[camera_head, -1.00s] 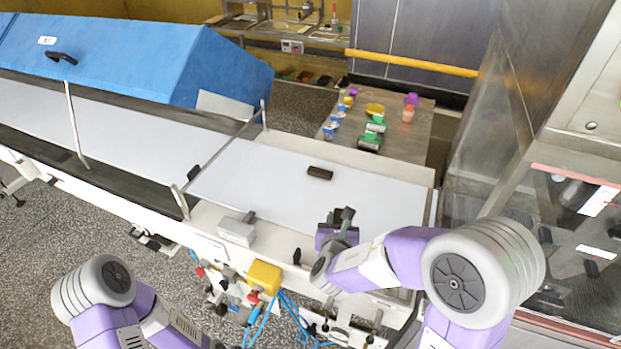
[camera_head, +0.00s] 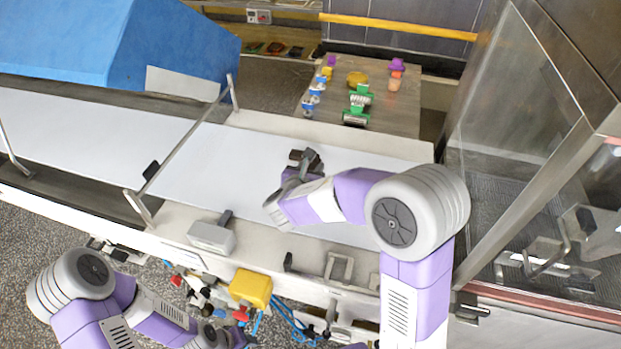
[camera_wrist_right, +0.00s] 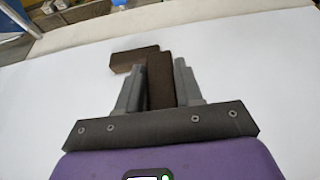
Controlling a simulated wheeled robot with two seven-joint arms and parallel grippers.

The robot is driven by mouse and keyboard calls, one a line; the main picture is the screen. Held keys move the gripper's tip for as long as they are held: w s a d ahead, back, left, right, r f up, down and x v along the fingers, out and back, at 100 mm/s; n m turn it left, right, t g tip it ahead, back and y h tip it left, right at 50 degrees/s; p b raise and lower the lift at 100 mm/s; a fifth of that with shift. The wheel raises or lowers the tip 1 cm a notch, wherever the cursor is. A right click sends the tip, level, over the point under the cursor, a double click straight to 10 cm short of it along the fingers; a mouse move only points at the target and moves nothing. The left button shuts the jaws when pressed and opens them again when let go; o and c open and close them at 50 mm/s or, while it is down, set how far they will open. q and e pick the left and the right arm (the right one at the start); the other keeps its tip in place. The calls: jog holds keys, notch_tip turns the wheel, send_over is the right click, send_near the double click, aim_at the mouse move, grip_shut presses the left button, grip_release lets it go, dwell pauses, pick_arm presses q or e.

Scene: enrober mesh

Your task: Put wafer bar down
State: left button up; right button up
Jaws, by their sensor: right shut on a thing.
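My right gripper (camera_wrist_right: 160,88) is shut on a dark brown wafer bar (camera_wrist_right: 160,85), which stands lengthwise between the grey fingers in the right wrist view. A second dark brown bar (camera_wrist_right: 128,60) lies crosswise just past the fingertips, to the left. The two bars look very close, and I cannot tell whether they touch. In the head view the right gripper (camera_head: 307,162) is low over the white belt (camera_head: 215,165), and the fingers hide most of the bars. Whether the held bar rests on the belt is unclear.
A blue hood (camera_head: 110,45) covers the belt at the left. A table (camera_head: 395,122) with several small coloured items stands behind the belt. A steel and glass cabinet (camera_head: 520,130) is at the right. The white belt left of the gripper is clear.

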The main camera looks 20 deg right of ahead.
jog(key=shift+f+b, duration=0.4)
jog(key=shift+f, duration=1.2)
jog(key=shift+f, duration=0.2)
jog(key=o, duration=0.8)
jog(key=shift+r, duration=0.1)
